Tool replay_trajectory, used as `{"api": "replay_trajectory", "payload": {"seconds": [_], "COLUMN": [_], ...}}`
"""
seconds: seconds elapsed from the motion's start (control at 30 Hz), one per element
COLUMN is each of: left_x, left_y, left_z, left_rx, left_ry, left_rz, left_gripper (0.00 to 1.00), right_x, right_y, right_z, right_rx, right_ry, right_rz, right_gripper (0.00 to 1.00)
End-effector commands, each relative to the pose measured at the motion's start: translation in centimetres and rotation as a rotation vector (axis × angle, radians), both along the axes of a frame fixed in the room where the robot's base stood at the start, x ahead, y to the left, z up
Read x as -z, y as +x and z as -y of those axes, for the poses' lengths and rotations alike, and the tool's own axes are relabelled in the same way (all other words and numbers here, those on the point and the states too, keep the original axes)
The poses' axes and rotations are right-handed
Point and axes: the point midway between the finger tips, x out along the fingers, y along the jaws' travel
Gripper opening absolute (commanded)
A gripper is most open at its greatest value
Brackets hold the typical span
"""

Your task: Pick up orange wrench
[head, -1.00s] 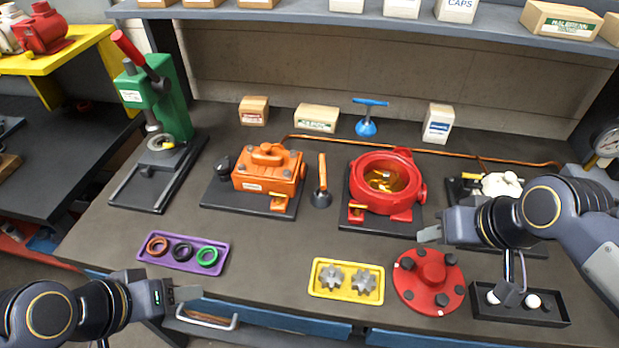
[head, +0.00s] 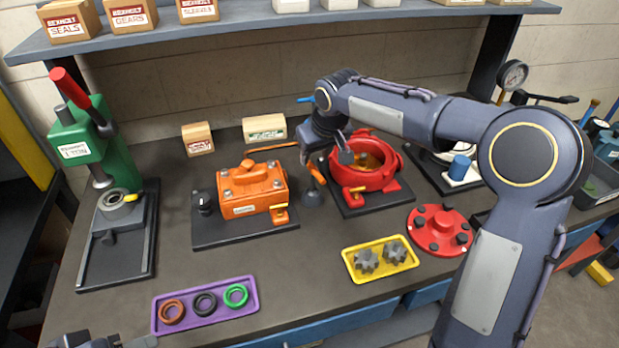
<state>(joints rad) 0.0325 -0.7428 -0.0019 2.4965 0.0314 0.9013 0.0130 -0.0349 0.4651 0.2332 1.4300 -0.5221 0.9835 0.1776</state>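The orange wrench (head: 321,173) stands in a small dark round holder (head: 313,196) on the bench, between the orange motor and the red housing. My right gripper (head: 329,160) is at the wrench's upper part, reaching in from above. One grey finger shows to the right of the orange handle, apart from it, so the gripper looks open. The other finger is mostly hidden. My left gripper (head: 125,344) is only partly in view at the bottom left edge, far from the wrench; its finger opening is cut off.
The orange motor (head: 253,188) is left of the wrench and the red housing (head: 372,179) close on its right. A purple tray (head: 205,318) of rings, a yellow tray (head: 379,276) of gears and a red flange (head: 440,247) lie in front. A green press (head: 97,150) stands left.

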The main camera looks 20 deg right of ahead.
Motion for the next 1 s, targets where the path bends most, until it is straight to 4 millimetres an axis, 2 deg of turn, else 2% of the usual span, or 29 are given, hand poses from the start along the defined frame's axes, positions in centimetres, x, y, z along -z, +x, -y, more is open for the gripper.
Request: {"api": "replay_trajectory", "payload": {"seconds": [0.4, 0.67, 1.0], "left_x": [-1.3, -1.2, -1.3], "left_y": [0.0, 0.0, 0.0], "left_z": [0.0, 0.0, 0.0], "left_rx": [0.0, 0.0, 0.0], "left_ry": [0.0, 0.0, 0.0], "left_rz": [0.0, 0.0, 0.0], "left_gripper": [0.51, 0.51, 0.51], "right_x": [5.1, 5.5, 5.4], "right_y": [1.5, 1.6, 1.6], "right_z": [-0.3, -0.4, -0.4], "right_rx": [0.0, 0.0, 0.0], "right_ry": [0.0, 0.0, 0.0], "right_rz": [-0.002, 0.0, 0.0], "right_gripper": [0.4, 0.4, 0.0]}}
